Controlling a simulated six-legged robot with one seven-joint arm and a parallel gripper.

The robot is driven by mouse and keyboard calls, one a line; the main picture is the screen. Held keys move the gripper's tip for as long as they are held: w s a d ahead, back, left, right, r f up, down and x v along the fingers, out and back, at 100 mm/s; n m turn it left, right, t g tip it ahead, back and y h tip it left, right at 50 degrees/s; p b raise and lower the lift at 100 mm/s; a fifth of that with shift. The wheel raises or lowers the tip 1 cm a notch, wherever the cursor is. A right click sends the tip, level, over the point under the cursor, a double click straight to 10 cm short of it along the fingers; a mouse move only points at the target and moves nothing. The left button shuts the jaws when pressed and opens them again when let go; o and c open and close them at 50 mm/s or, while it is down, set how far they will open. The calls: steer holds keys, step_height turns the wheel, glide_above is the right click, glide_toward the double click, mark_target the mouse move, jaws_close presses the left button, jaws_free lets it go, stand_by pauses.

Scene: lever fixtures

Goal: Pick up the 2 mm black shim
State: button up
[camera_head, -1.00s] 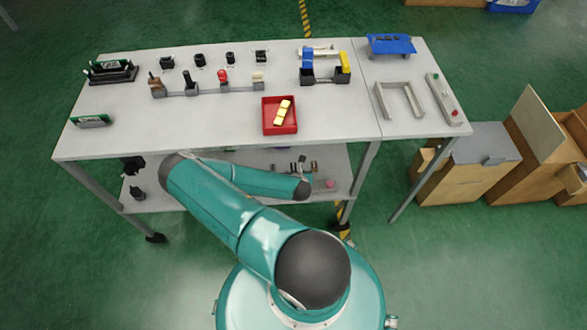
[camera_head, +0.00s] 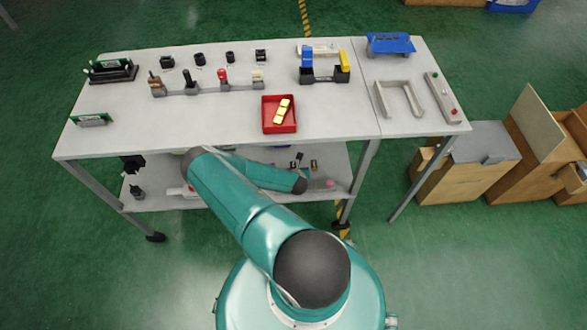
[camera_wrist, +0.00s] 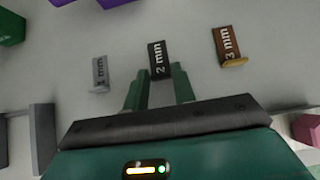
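The black shim marked "2 mm" (camera_wrist: 157,60) lies on a light grey surface in the wrist view, between a grey shim marked "1 mm" (camera_wrist: 100,73) and a brown shim marked "3 mm" (camera_wrist: 228,46). My gripper (camera_wrist: 159,72) is open, with its two green fingers apart. Its fingertips are close to the lower end of the black shim, which shows between and just beyond them. I cannot tell how high the fingers are above the surface. In the head view my arm hides the gripper, and the shims on the lower shelf are too small to tell apart.
The lower shelf (camera_head: 150,202) lies under the tabletop (camera_head: 220,120). A pink block (camera_wrist: 307,129), a grey upright piece (camera_wrist: 44,137) and a green block (camera_wrist: 10,27) stand around the shims. A red tray (camera_head: 267,127) with gold pieces sits on the tabletop above.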

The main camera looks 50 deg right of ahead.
steer(key=c, duration=0.5)
steer(key=shift+o, duration=0.2)
steer(key=shift+r, duration=0.1)
